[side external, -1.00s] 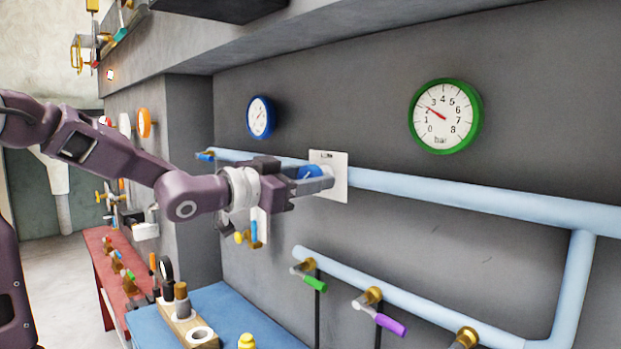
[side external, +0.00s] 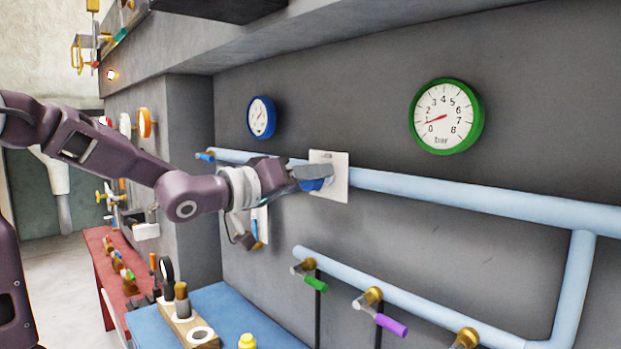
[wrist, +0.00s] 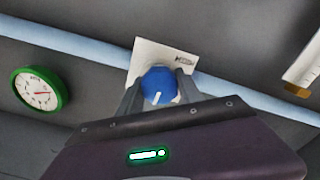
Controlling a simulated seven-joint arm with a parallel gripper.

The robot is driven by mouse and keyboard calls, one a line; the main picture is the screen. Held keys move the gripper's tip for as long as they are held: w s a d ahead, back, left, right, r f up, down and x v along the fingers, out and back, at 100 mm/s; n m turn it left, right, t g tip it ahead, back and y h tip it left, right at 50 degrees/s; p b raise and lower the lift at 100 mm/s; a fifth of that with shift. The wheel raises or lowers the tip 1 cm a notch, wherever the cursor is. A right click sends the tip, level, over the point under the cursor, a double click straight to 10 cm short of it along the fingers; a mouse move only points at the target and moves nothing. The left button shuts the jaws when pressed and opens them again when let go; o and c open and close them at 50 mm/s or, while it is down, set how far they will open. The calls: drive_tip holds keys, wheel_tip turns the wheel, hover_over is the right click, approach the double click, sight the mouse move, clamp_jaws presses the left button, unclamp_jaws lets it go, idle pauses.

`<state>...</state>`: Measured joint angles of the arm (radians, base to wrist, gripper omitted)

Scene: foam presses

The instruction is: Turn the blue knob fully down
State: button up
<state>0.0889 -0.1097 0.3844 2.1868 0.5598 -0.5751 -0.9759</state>
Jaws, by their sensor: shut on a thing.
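The blue knob (side external: 312,184) sits on a white plate (side external: 341,178) on the grey wall, in front of the upper pipe. My gripper (side external: 314,176) is shut on the knob and partly hides it in the side view. In the wrist view the blue knob (wrist: 158,86) lies between my two fingers (wrist: 160,92), and its white pointer mark shows near its lower edge. The white plate (wrist: 150,56) looks tilted there because my wrist is rolled. The green gauge (side external: 446,117) reads a little above 0, near 1 bar.
A blue-rimmed gauge (side external: 261,118) hangs on the wall at upper left. The light blue upper pipe (side external: 480,198) runs behind the plate. Below are valves with a green handle (side external: 315,284) and a purple handle (side external: 391,327). A blue bench (side external: 240,316) stands below my arm.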

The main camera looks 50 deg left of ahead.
drive_tip(key=shift+n, duration=0.4)
drive_tip(key=o, duration=1.4)
drive_tip(key=s, duration=0.7)
drive_tip(key=shift+s, duration=0.1)
drive_tip(key=s+d+f+m+g, duration=0.3)
drive_tip(key=s+f+g, duration=0.3)
drive_tip(key=s+f, duration=0.3)
drive_tip(key=s+d+f+m+g, duration=0.4)
drive_tip(key=s+f+g, duration=0.2)
drive_tip(key=s+f, duration=0.3)
drive_tip(key=s, duration=0.4)
drive_tip(key=shift+s+d+f, duration=0.15)
drive_tip(key=shift+s+d, duration=0.1)
drive_tip(key=shift+d, duration=0.15)
